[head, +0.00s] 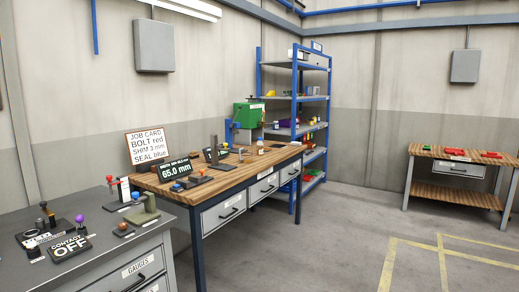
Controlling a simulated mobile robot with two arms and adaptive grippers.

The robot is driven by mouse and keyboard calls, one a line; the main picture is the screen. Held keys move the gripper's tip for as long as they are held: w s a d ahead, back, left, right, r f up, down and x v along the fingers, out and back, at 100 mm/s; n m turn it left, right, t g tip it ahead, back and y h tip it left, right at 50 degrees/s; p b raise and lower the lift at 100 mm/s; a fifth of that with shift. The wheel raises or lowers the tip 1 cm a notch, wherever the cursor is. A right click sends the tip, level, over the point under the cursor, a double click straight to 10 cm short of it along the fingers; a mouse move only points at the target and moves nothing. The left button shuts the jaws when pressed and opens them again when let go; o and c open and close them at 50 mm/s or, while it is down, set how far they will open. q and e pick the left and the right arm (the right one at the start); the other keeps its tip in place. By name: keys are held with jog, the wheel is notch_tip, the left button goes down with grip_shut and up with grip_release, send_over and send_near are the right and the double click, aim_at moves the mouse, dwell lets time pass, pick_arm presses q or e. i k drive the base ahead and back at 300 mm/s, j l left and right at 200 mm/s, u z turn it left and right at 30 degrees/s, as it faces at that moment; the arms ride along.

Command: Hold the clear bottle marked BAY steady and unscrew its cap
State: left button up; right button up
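No label reading BAY can be made out in the head view. A small pale bottle-like item (261,146) stands upright towards the far end of the wooden-topped workbench (228,175). It is too small to tell whether it is clear or what its mark says. Another small item (241,153) stands nearer on the same bench. Neither of my grippers shows in this view.
A grey cabinet (150,266) with gauges and a CONTACT OFF sign (69,246) is at front left. A blue shelf rack (294,95) stands behind the workbench. Another wooden bench (460,157) with red items is at right. The floor (340,235) between is clear, with yellow lines.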

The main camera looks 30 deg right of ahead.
aim_at(260, 144)
jog(key=i+l+z, duration=0.9)
jog(key=i+z, duration=0.6)
jog(key=i, duration=1.75)
jog(key=i+l+u, duration=0.15)
jog(key=i+u, duration=0.2)
jog(key=i, duration=0.25)
jog(key=i+l+u, duration=0.35)
jog(key=i, duration=0.25)
jog(key=i+l+u, duration=0.4)
jog(key=i, duration=0.15)
